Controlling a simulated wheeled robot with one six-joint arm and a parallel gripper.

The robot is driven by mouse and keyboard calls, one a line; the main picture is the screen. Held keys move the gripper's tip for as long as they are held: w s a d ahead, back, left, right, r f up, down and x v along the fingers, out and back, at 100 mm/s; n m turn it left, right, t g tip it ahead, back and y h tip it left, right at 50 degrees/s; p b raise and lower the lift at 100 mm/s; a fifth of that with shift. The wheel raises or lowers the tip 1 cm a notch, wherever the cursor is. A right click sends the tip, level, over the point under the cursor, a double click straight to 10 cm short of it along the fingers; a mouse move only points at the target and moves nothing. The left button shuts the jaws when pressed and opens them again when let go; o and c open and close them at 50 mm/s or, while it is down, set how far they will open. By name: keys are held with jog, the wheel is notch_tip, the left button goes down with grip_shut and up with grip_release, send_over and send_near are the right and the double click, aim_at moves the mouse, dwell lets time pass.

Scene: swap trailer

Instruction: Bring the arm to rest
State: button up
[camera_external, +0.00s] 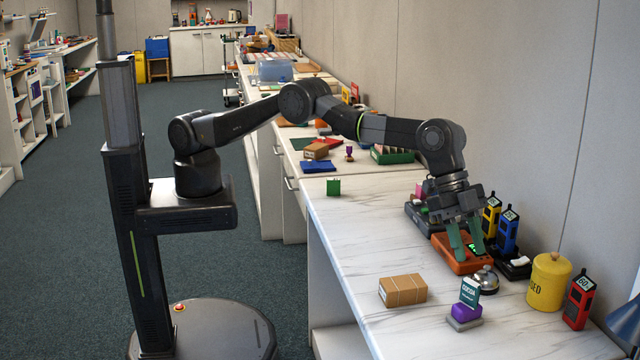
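My gripper (467,246) is at the end of my outstretched arm, pointing down over the right part of the white marbled counter (360,225). Its two green fingertips stand apart, low over an orange device (447,260) with a small lit green display. Nothing shows held between the fingers. From this view I cannot tell whether the fingertips touch the orange device.
Close by are a silver bell (486,281), a cardboard box (403,290), a purple stamp (466,312), a yellow canister (548,283), and blue (507,233), yellow and red (578,300) handsets. A wall (530,130) runs behind the counter. The floor at left is clear.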

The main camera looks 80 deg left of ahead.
jog(key=s+d+f+m+g+b, duration=0.1)
jog(key=s+d+f+m+b, duration=0.25)
jog(key=s, duration=0.35)
jog(key=shift+m+h, duration=0.3)
jog(key=shift+m, duration=0.25)
jog(key=f, duration=0.3)
jog(key=f+p, duration=0.1)
jog(key=f, duration=0.2)
jog(key=f+p, duration=0.1)
jog(key=f, duration=0.2)
jog(key=shift+s+d+f, duration=0.15)
jog(key=shift+d+f, duration=0.1)
jog(key=shift+f, duration=0.1)
jog(key=shift+a+r, duration=0.4)
jog(key=shift+r, duration=0.2)
